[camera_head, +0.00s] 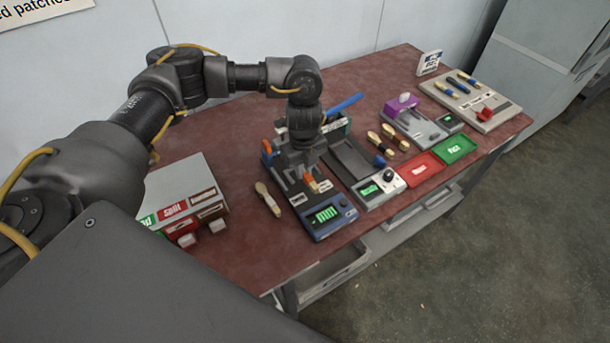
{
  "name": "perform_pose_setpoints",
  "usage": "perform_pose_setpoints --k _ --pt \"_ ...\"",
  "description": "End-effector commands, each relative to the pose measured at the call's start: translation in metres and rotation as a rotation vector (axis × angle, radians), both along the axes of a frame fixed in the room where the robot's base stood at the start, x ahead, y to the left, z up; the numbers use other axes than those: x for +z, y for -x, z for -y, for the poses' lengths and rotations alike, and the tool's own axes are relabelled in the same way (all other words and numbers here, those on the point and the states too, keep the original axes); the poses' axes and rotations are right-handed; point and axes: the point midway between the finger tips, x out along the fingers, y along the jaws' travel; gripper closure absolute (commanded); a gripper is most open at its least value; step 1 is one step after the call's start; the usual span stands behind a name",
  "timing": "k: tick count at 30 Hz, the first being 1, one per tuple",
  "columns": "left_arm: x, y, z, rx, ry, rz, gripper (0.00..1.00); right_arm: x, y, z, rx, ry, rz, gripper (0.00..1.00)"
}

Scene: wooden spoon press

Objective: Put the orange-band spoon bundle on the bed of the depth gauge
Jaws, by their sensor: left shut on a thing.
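My left gripper (312,180) points down over a blue-fronted instrument (329,217) with a lit green display. It is shut on a small wooden bundle (311,185) with an orange patch, mostly hidden by the fingers. The bundle is at or just above that instrument's dark bed; I cannot tell whether it touches. Other instruments are a grey unit with a black plate and dial (380,186) and a grey unit with a purple part (403,104). No label naming the depth gauge is readable. My right gripper is not in view.
A pale wooden spoon bundle (268,199) lies left of the blue instrument. Darker-banded bundles (380,143) lie right of the black plate. A red tray (422,169) and a green tray (456,149) lie near the front edge. A grey box (180,180) stands at left.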

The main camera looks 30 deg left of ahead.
Motion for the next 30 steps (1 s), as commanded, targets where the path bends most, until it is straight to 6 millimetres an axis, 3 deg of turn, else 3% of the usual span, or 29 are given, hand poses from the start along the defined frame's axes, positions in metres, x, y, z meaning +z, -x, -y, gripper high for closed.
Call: perform_pose_setpoints --k 8,17,29,30 --pt "-0.009 -0.007 -0.001 -0.001 0.001 0.001 1.0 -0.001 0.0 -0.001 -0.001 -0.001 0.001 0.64" --pt "-0.041 -0.009 -0.002 0.001 0.001 -0.002 1.0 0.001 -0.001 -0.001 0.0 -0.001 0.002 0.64" --pt "-0.046 -0.01 -0.002 -0.001 0.001 0.001 1.0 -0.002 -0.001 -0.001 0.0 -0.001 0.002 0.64" --pt "-0.046 -0.01 -0.002 -0.001 0.001 0.001 0.84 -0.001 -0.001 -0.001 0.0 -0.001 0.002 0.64"
